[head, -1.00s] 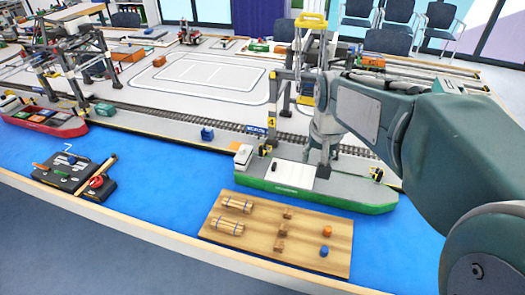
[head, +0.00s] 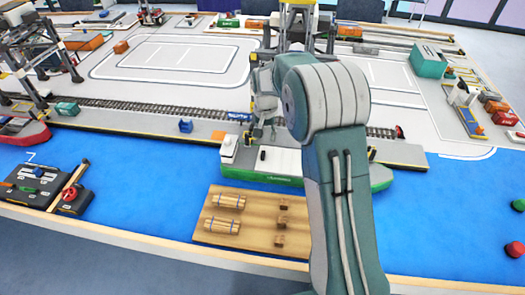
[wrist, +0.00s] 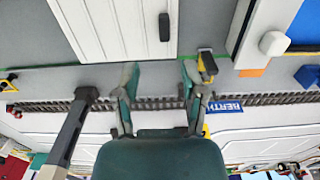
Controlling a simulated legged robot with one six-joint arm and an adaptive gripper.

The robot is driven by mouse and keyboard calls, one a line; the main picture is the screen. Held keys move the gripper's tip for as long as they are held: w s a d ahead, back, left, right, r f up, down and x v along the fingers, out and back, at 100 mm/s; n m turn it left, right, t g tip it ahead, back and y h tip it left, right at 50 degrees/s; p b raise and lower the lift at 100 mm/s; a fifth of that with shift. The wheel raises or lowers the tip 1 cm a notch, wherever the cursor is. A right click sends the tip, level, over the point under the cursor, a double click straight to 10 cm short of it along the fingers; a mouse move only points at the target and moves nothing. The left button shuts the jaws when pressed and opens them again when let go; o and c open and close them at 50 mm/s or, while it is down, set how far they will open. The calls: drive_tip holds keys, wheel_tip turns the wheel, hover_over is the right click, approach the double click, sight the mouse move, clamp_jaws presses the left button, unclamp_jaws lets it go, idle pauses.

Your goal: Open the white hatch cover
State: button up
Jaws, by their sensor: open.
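The white hatch cover (head: 284,159) lies closed on the deck of the green-hulled ship (head: 260,179). A small black upright handle (head: 263,154) stands near its left end. In the wrist view, the ribbed cover (wrist: 112,28) is at the top, with the black handle (wrist: 165,28) on it. My gripper (head: 264,132) is open, empty and beside the cover, on the quay side. Its two fingers also show in the wrist view (wrist: 158,76), spread apart below the handle and not touching it. My arm hides the ship's right part in the head view.
A yellow-and-black post (wrist: 207,66) stands close to one finger in the wrist view. The ship's white cabin (head: 228,147) is left of the cover. A wooden board (head: 251,220) with bundles and blocks lies in front. Rails and a crane stand behind.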

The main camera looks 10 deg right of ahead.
sight(263, 153)
drive_tip(key=f, duration=0.4)
drive_tip(key=a+f, duration=0.1)
drive_tip(key=f, duration=0.2)
drive_tip(key=shift+a+f, duration=0.1)
drive_tip(key=shift+f, duration=0.3)
drive_tip(key=shift+d+f, duration=0.15)
drive_tip(key=shift+d, duration=0.15)
drive_tip(key=shift+a, duration=0.1)
clamp_jaws()
